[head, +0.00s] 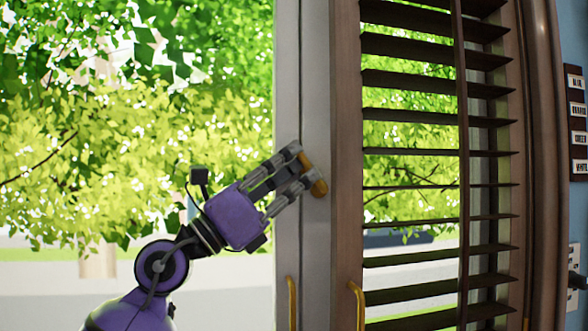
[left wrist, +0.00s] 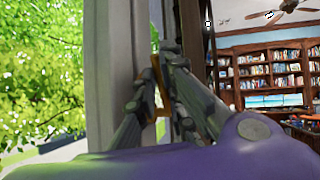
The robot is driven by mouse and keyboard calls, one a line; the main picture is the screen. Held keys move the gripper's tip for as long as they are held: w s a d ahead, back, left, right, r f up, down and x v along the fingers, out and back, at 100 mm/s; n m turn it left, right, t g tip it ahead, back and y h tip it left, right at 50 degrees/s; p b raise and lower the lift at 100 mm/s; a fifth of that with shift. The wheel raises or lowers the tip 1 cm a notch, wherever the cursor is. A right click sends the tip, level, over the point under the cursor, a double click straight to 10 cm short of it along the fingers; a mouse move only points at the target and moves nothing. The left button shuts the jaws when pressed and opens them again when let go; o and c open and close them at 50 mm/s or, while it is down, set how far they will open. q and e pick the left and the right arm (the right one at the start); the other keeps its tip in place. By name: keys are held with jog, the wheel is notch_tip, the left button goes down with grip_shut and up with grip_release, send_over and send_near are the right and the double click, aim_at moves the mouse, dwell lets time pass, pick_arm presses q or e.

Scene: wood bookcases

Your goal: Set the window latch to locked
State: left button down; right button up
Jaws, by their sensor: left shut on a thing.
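The window latch (head: 317,180) is a small brass-coloured piece on the pale window frame (head: 287,80). My left gripper (head: 306,168) is at the latch, with its fingers on either side of it, and is shut on it. In the left wrist view the latch (left wrist: 160,103) shows between the fingertips (left wrist: 158,92), partly hidden by them. Whether the latch stands at locked cannot be told. My right gripper is in neither view.
A dark wooden louvred shutter (head: 437,110) stands just right of the latch. Two brass handles (head: 292,303) (head: 357,305) are lower down. A labelled dark panel (head: 577,125) hangs on the blue wall at the right. Bookcases (left wrist: 270,75) and a ceiling fan (left wrist: 285,8) are farther off.

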pick_arm(q)
jog(key=c, duration=2.1)
grip_release()
jog(key=shift+r, duration=0.1)
jog(key=v, duration=1.2)
jog(key=shift+c, duration=0.4)
